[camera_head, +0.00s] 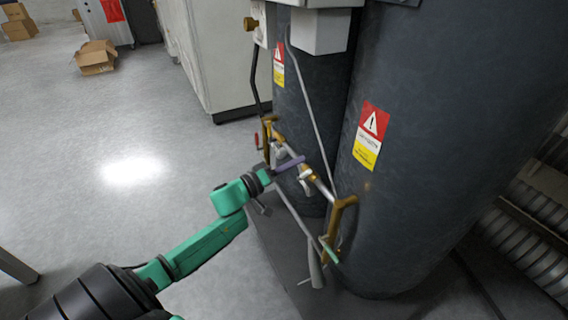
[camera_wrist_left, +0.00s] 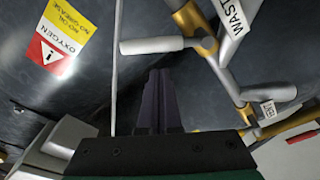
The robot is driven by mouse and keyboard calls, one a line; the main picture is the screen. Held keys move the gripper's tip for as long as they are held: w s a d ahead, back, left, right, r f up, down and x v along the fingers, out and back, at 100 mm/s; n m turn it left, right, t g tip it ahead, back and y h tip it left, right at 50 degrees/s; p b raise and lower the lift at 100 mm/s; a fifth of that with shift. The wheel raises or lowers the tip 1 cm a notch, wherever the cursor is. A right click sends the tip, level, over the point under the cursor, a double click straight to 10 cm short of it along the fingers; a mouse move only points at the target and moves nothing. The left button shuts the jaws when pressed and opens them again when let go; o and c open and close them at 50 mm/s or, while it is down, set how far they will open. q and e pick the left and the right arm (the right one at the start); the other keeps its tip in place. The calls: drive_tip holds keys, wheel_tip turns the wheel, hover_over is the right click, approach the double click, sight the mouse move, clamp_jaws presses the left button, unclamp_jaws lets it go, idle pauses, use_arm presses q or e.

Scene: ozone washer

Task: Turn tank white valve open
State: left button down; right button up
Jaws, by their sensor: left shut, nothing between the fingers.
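Two dark tanks stand side by side, a large one (camera_head: 430,130) at the right and another (camera_head: 310,115) behind it. Brass and white piping (camera_head: 345,203) runs in front of them. A small white valve handle (camera_head: 305,182) sits on the pipe between the tanks. The left wrist view shows one white handle (camera_wrist_left: 152,46) on a brass fitting and another (camera_wrist_left: 272,93) further right. My left gripper (camera_head: 292,163) is shut and empty, close to the piping. Its dark fingers (camera_wrist_left: 156,100) point up below the first white handle, apart from it in that picture. My right gripper is out of view.
A white cabinet (camera_head: 215,60) stands behind the tanks. A long white lever (camera_head: 315,262) hangs below the piping, and a red handle (camera_head: 257,140) is at its far end. Open cardboard (camera_head: 96,58) lies on the floor, which is clear at the left.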

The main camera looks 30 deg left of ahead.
use_arm(q)
drive_tip(key=shift+s+d+f, duration=0.5)
drive_tip(key=shift+s+d, duration=0.15)
drive_tip(key=shift+s, duration=0.05)
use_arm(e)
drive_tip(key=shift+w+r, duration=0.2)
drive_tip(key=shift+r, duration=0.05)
use_arm(q)
drive_tip(key=shift+d+m, duration=0.1)
drive_tip(key=shift+m, duration=0.2)
drive_tip(key=shift+s, duration=0.1)
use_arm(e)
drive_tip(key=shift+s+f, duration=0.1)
use_arm(q)
drive_tip(key=shift+d+m, duration=0.1)
drive_tip(key=shift+m, duration=0.2)
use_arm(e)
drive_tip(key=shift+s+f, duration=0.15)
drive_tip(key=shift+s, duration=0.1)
